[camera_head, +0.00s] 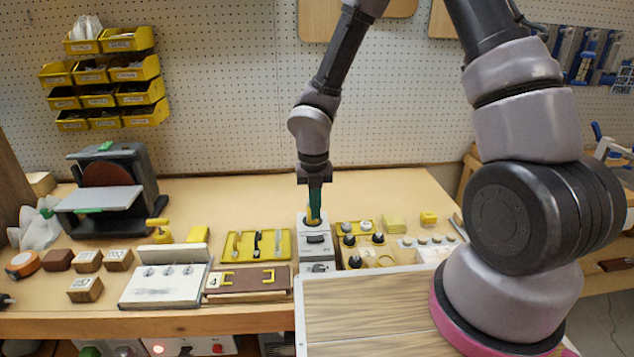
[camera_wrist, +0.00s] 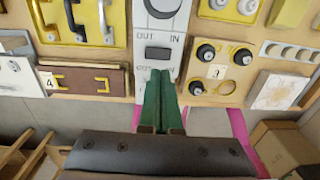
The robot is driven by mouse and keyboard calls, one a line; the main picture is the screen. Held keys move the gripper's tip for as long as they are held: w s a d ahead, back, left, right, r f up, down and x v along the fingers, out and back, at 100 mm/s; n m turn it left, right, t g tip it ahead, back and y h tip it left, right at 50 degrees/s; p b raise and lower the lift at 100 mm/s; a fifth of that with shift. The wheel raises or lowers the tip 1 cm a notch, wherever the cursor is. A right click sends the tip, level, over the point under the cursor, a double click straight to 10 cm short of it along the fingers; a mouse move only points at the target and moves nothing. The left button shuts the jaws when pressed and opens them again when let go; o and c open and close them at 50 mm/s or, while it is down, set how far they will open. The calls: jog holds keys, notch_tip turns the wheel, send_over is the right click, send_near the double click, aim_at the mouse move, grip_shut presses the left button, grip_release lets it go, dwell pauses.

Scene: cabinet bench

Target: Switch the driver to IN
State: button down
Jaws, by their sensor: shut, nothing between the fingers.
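The driver is a narrow light grey unit (camera_head: 318,254) on the bench, just right of the yellow tool panel. In the wrist view the driver (camera_wrist: 142,58) carries the labels OUT on the left and IN on the right, with a dark switch (camera_wrist: 158,53) below them and a round black dial (camera_wrist: 162,7) above. Which way the switch is set I cannot tell. My gripper (camera_head: 313,217) has green fingers pointing down over the driver's far part. In the wrist view my gripper (camera_wrist: 160,74) is shut and empty, its tips covering the area below the switch. Contact is unclear.
Left are a yellow panel with handles (camera_head: 258,244) and a brown panel marked 4 (camera_head: 248,283). A wood-topped surface (camera_head: 375,308) lies in front. A sander (camera_head: 110,190) stands far left.

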notch_tip(320, 180, up, 7)
dwell(0.3)
jog(key=shift+w+r, duration=0.1)
jog(key=shift+w, duration=0.05)
